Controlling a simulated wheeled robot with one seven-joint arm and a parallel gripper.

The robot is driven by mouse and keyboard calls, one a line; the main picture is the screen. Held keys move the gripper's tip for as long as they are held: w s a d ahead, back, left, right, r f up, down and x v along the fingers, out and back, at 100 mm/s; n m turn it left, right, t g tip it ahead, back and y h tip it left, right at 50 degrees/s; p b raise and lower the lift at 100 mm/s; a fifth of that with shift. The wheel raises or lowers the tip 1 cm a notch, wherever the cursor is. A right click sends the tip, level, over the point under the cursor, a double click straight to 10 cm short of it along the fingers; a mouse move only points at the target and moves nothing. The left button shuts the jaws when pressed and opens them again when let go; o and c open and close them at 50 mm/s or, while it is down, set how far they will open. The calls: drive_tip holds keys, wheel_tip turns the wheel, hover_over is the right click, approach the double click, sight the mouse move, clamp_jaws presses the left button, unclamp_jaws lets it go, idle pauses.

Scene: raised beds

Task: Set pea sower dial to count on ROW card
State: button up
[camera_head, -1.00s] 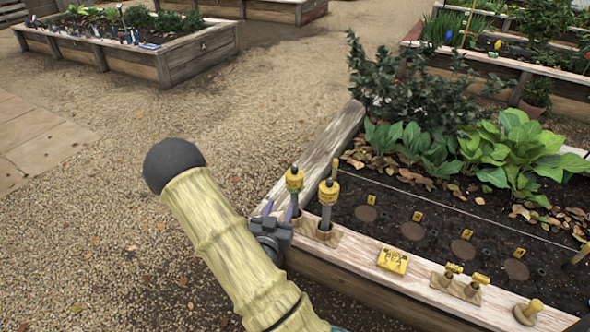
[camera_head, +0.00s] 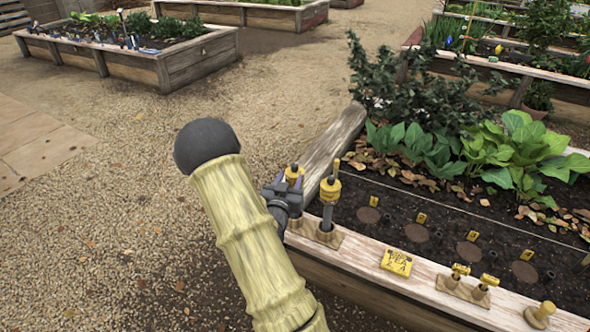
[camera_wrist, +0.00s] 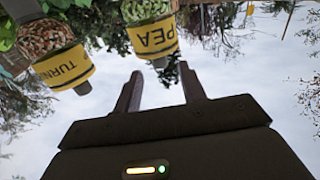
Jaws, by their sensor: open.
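Two seed sowers with yellow collars stand upright at the bed's corner: a left one (camera_head: 293,172), partly hidden by my gripper, and a right one (camera_head: 330,190). Their labels are unreadable in the head view. The dial setting cannot be made out. A yellow card (camera_head: 397,262) lies on the plank; its small print is hard to read.
Yellow-topped pegs (camera_head: 470,280) and a knob (camera_head: 541,312) stand along the front plank (camera_head: 420,280). Soil with small yellow markers (camera_head: 421,217) and leafy plants (camera_head: 520,150) lies behind. Gravel (camera_head: 110,230) is open on the left.

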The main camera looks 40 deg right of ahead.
sight(293, 170)
drive_tip(key=b+x, duration=0.1)
drive_tip(key=x, duration=0.5)
drive_tip(key=shift+d, duration=0.15)
clamp_jaws()
